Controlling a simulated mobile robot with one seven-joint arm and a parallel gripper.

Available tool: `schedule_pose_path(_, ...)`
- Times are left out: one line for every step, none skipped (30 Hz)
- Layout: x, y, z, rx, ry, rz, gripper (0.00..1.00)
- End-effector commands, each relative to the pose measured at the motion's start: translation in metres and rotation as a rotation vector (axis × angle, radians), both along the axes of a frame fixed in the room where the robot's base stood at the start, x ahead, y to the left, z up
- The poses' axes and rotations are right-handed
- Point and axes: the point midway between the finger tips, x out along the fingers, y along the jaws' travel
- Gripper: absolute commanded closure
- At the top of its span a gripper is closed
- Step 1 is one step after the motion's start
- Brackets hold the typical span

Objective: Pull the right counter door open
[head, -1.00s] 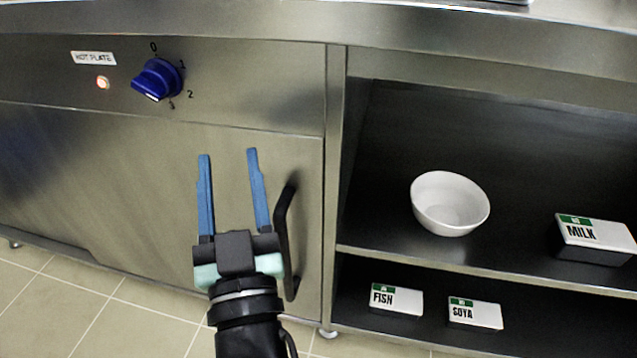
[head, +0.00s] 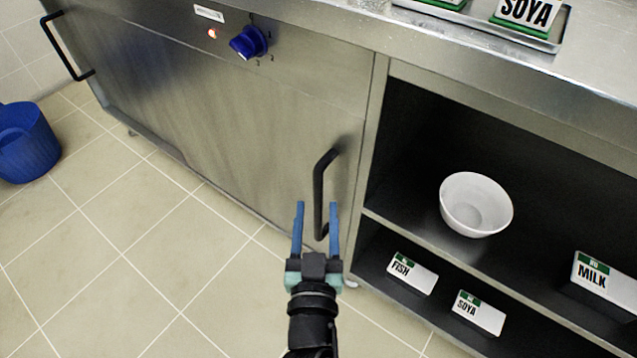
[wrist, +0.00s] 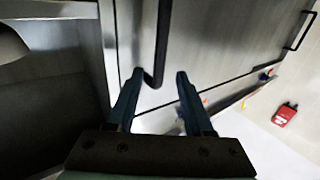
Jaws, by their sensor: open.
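The right counter door (head: 265,135) is a plain steel panel under the hot plate knob, and it looks shut. Its black upright bar handle (head: 319,180) sits near the door's right edge. My gripper (head: 316,208) is open, its two blue fingers pointing at the handle's lower part. In the wrist view the handle (wrist: 162,40) comes down between the open fingertips (wrist: 158,75), its lower end level with the tips. I see no contact, and I cannot tell how deep the handle lies between the fingers.
Right of the door is an open shelf with a white bowl (head: 476,205), a milk box (head: 602,285), a fish box (head: 412,274) and a soya box (head: 480,313). Another black handle (head: 62,48) is at far left. A blue bucket (head: 24,142) stands on open tiled floor.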

Motion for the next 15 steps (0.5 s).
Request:
schedule_pose_path(0.010,0.001,0.002,0.001,-0.003,0.003,0.48)
schedule_pose_path(0.015,0.001,0.002,0.001,-0.003,0.002,0.48)
schedule_pose_path(0.022,0.001,0.002,0.001,-0.002,0.002,0.48)
schedule_pose_path(0.027,0.000,0.002,0.001,-0.002,0.001,0.48)
schedule_pose_path(0.032,0.000,0.002,0.001,-0.001,0.001,0.48)
schedule_pose_path(0.038,0.000,0.002,0.001,-0.002,0.002,0.48)
schedule_pose_path(0.042,-0.001,0.002,0.001,-0.001,0.001,0.48)
schedule_pose_path(0.045,-0.001,0.002,0.001,-0.002,0.000,0.48)
schedule_pose_path(0.050,-0.001,0.001,0.001,0.000,0.000,0.48)
schedule_pose_path(0.053,-0.001,0.002,0.001,-0.001,0.001,0.48)
schedule_pose_path(0.056,-0.001,0.001,0.001,0.000,0.001,0.48)
schedule_pose_path(0.059,-0.002,0.001,0.001,0.000,0.000,0.48)
schedule_pose_path(0.061,-0.002,0.001,0.001,0.000,0.000,0.48)
schedule_pose_path(0.062,-0.002,0.001,0.001,0.000,-0.001,0.48)
schedule_pose_path(0.064,-0.002,0.001,0.001,0.000,-0.001,0.48)
